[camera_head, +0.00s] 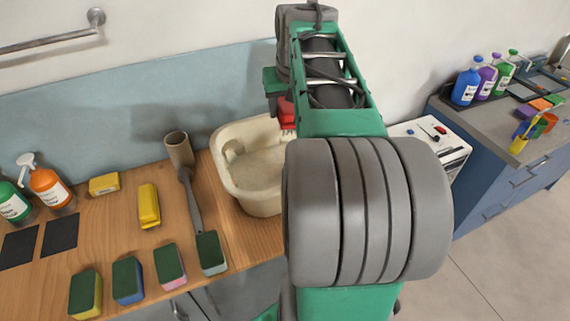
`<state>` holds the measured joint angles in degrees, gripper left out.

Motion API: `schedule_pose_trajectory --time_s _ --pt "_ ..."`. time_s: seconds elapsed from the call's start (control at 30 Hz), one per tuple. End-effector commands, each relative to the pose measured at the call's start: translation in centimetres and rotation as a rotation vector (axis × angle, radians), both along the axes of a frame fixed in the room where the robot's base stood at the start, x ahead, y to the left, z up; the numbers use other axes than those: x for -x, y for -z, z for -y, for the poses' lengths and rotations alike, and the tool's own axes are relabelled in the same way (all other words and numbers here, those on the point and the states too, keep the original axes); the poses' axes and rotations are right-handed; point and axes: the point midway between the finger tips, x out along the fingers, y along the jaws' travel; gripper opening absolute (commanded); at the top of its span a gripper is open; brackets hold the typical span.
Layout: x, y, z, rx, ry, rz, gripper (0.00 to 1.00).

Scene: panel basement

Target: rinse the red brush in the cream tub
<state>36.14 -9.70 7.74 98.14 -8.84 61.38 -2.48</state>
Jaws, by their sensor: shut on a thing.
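The cream tub (232,178) stands on the wooden counter against the blue backsplash, and its right side is hidden behind my arm. The red brush (287,112) shows only in part beside my arm, over the tub's back right area, with dark bristles pointing down. My gripper (280,92) is mostly hidden by my own arm and is shut on the red brush. The brush appears above the tub's floor; I cannot tell whether its bristles touch anything inside.
Left of the tub are a brown cup (179,149), a long-handled grey scrubber (192,205), a yellow block (149,206) and several sponges (128,280). Spray bottles (51,187) stand far left. A white-topped unit (425,133) and a blue cabinet (510,185) are at right.

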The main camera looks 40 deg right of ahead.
Motion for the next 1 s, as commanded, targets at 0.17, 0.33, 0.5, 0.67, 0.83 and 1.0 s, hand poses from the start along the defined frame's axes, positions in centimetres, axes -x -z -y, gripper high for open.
schedule_pose_trajectory --time_s 0.17,0.33,0.5,0.67,0.83,1.0 --pt "0.0 -0.7 0.0 0.000 0.000 0.000 0.00" --pt "0.0 -0.7 0.0 0.000 0.000 0.001 0.00" --pt "0.0 -0.7 0.0 0.000 0.001 0.001 0.00" --pt "0.0 -1.7 0.0 0.001 0.000 0.002 0.00" --pt "0.0 -3.8 0.0 0.000 0.001 0.002 0.00" --pt "0.0 -5.8 0.0 0.001 0.001 0.001 0.00"
